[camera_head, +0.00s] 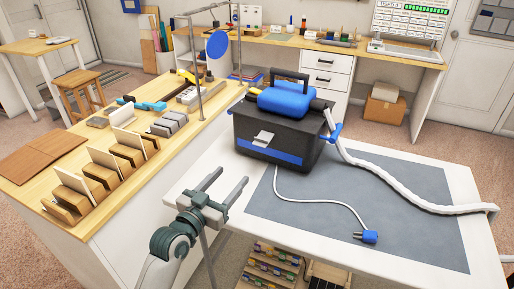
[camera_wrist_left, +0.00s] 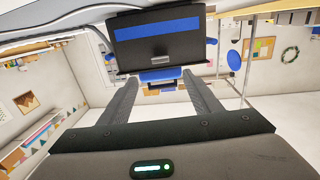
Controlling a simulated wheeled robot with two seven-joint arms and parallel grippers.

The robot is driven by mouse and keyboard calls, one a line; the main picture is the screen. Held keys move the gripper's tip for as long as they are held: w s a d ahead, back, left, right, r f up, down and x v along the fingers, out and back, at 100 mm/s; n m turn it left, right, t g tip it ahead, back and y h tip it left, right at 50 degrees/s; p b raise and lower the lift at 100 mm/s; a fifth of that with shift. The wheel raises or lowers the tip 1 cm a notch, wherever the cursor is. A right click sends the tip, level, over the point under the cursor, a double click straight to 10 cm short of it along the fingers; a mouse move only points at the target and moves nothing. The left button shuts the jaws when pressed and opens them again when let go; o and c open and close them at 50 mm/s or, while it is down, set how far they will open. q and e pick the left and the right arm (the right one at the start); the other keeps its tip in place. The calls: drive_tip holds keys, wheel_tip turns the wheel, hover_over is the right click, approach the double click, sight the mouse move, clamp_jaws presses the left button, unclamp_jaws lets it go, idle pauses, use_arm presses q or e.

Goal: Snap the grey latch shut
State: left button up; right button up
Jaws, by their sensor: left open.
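The grey latch (camera_head: 264,137) is on the front of a black box (camera_head: 246,136) with a blue band and a blue top (camera_head: 285,101). It appears to stick out from the front face; how far it is swung open is hard to tell. In the left wrist view the box (camera_wrist_left: 127,48) appears upside down, with the latch (camera_wrist_left: 161,59) between and beyond the fingers. My left gripper (camera_head: 232,176) is open and empty, in front of the box and apart from it, fingers pointing towards it. My right gripper is not in view.
The box stands on a white table (camera_head: 468,186) with a grey mat (camera_head: 400,230). A white hose (camera_head: 385,179) and a cord with a blue plug (camera_head: 369,237) lie to the right. A wooden bench (camera_head: 150,178) with wooden holders and a metal frame (camera_head: 196,75) is at left.

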use_arm(q)
drive_tip(key=p, duration=0.2)
approach(263, 138)
drive_tip(key=x, duration=0.4)
drive_tip(key=shift+w+d+f, duration=0.3)
drive_tip(key=shift+w+f, duration=0.05)
drive_tip(key=shift+w, duration=0.15)
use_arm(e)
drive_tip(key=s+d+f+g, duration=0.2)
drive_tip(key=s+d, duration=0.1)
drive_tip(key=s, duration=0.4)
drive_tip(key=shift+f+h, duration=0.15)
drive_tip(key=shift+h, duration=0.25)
use_arm(q)
drive_tip(key=shift+c, duration=0.4)
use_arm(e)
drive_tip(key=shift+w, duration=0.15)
use_arm(q)
drive_tip(key=c, duration=1)
